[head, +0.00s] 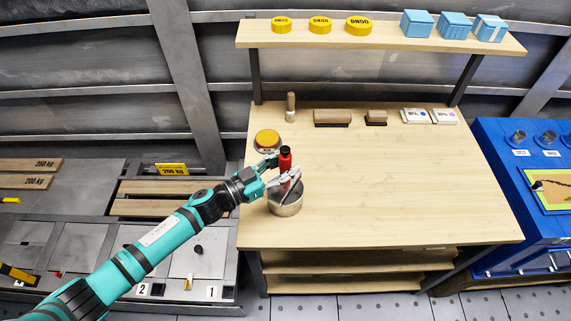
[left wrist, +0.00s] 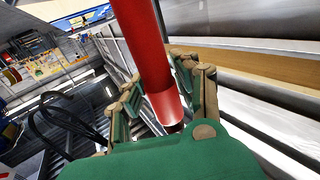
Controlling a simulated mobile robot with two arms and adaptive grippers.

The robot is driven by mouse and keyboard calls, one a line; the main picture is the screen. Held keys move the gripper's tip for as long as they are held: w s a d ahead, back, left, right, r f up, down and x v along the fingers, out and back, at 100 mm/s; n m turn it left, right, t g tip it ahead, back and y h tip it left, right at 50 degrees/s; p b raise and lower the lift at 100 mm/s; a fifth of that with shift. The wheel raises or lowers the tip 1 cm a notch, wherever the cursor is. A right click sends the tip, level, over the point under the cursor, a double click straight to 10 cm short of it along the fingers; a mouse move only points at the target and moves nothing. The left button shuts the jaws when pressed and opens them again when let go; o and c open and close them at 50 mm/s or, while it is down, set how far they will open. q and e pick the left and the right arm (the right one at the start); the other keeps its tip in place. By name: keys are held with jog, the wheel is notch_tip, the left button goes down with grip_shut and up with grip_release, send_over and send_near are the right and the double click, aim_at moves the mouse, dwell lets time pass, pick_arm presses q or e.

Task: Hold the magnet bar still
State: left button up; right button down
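The magnet bar is a red upright cylinder (head: 286,161) with a dark top, at the left front part of the wooden workbench. My left gripper (head: 283,177) is around it, and the fingers appear shut on it. In the left wrist view the red bar (left wrist: 157,60) passes between the two fingers of my left gripper (left wrist: 160,98), close to both. A round metal pot (head: 287,205) stands on the bench just below the gripper. The bar's lower end is hidden behind the gripper and the pot's rim, so I cannot tell if it touches the pot. My right gripper is not in view.
A round yellow-topped item (head: 267,140) sits behind the gripper. A wooden-handled tool (head: 291,106), brown blocks (head: 332,118) and white boxes (head: 415,116) line the back. Yellow discs and blue boxes (head: 417,23) stand on the shelf. The bench's (head: 400,190) middle and right are clear.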

pick_arm(q)
grip_shut()
dwell(1.1)
jog(key=shift+o, duration=1.5)
grip_release()
grip_shut()
jog(key=shift+w+d+n+t+y+p, duration=0.25)
jog(key=shift+d+n+t+y+p, duration=0.15)
jog(key=shift+n+t+y, duration=0.4)
jog(key=shift+w+d+t, duration=0.15)
jog(key=shift+t, duration=0.15)
